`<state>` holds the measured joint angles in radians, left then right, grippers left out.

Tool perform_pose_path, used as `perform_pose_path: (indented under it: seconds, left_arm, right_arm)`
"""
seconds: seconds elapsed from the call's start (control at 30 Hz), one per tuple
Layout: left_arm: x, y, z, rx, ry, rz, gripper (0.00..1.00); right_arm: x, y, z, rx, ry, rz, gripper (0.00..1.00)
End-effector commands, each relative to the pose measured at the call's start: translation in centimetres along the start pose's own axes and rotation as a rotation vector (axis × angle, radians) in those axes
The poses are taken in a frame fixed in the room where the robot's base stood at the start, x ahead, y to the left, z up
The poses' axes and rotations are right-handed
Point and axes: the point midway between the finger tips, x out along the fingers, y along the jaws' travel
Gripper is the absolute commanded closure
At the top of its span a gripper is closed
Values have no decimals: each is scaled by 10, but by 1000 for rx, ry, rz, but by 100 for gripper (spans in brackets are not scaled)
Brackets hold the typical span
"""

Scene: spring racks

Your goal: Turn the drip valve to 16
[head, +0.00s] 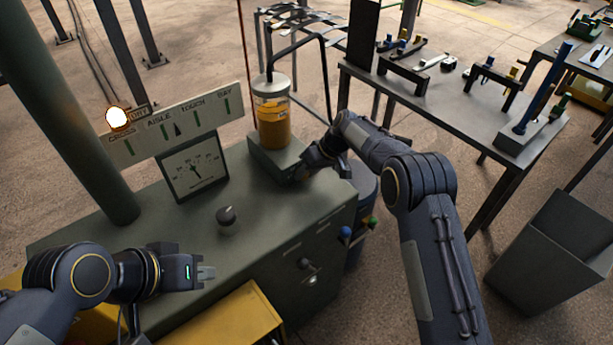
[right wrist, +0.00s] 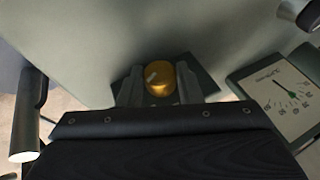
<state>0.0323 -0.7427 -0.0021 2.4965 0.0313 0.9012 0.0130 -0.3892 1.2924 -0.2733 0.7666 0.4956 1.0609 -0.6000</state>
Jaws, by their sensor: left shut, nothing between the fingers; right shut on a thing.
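The drip valve's brass knob (right wrist: 160,78) shows in the right wrist view, with a pale mark on its top. My right gripper (right wrist: 160,88) is shut on it, one finger on each side. In the head view my right gripper (head: 305,170) is low beside the oil reservoir (head: 272,115), a clear cylinder with amber oil, and hides the knob. A dial gauge (head: 194,168) stands on the cabinet and also shows in the right wrist view (right wrist: 283,95); its numbers are too small to read surely. My left gripper (head: 207,272) is shut and empty over the cabinet's front left.
The green cabinet (head: 285,215) carries a dark knob (head: 226,216) and a sign board (head: 178,128) with a lit lamp (head: 117,118). A yellow box (head: 235,318) stands in front. A workbench (head: 440,90) with racks and a grey bin (head: 555,240) are to the right.

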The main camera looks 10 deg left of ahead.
Motion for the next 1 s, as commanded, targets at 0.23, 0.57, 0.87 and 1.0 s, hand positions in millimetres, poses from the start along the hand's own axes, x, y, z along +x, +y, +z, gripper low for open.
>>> perform_pose_path:
  seconds: [0.23, 0.57, 0.87, 1.0]
  left_arm:
    - [4, -2, 2, 0, 0, 0, 100]
    - [4, -2, 2, 0, 0, 0, 100]
    - [4, -2, 2, 0, 0, 0, 100]
    - [4, -2, 2, 0, 0, 0, 100]
  right_arm:
    - [0, 2, 0, 25, -2, -53, 91]
    - [0, 2, 1, 28, -4, -59, 91]
    - [1, 2, 1, 27, -4, -60, 46]
    - [0, 1, 0, 26, -3, -60, 46]
